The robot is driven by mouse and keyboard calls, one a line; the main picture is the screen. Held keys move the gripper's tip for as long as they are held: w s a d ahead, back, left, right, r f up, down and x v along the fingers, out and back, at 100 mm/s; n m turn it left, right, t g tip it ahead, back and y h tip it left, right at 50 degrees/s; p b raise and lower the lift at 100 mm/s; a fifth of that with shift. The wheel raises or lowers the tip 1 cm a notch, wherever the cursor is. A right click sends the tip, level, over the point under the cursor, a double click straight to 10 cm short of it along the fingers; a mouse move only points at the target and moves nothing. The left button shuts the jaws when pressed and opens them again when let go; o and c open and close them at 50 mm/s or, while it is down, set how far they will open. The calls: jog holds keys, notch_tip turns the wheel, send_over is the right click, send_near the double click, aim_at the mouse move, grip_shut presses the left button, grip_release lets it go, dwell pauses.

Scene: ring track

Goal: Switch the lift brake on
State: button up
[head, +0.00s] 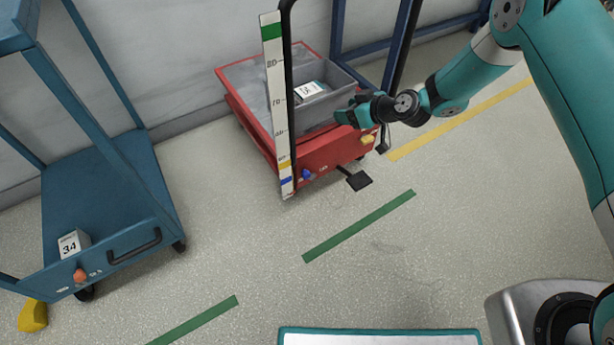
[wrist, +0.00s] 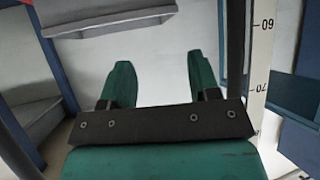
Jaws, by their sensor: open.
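The red lift cart (head: 345,152) stands against the wall in the head view, with a tall numbered scale post (head: 278,110) at its left front. A blue knob (head: 306,174) and a small yellow part (head: 367,140) sit on its front face. A black pedal (head: 359,181) sticks out low at the front. I cannot tell which of these is the lift brake. My gripper (head: 348,113) is above the cart's right front, beside the grey bin. In the wrist view, its two green fingers (wrist: 160,75) are apart with nothing between them; the scale (wrist: 260,60) shows at right.
A grey bin (head: 340,100) with a labelled box (head: 310,91) rests on the cart. A blue trolley (head: 110,200) with an orange knob (head: 79,275) and a box marked 34 (head: 70,245) stands at left. The floor with green dashes (head: 360,225) is clear in front.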

jog(key=s+a+f+n+t+y, duration=0.1)
jog(key=a+f+t+y, duration=0.15)
jog(key=f, duration=0.65)
jog(key=m+t+h, duration=0.2)
jog(key=t, duration=0.3)
send_near(308, 178)
jog(key=b+x, duration=0.7)
jog(key=b, duration=1.7)
jog(key=shift+w+f, duration=0.3)
jog(key=shift+f, duration=0.05)
jog(key=b, duration=0.3)
jog(key=shift+a+y, duration=0.2)
jog(key=shift+y, duration=0.05)
jog(key=shift+w+a+r+p, duration=0.25)
jog(key=shift+r+p, duration=0.1)
jog(key=shift+r, duration=0.05)
jog(key=shift+x, duration=1.1)
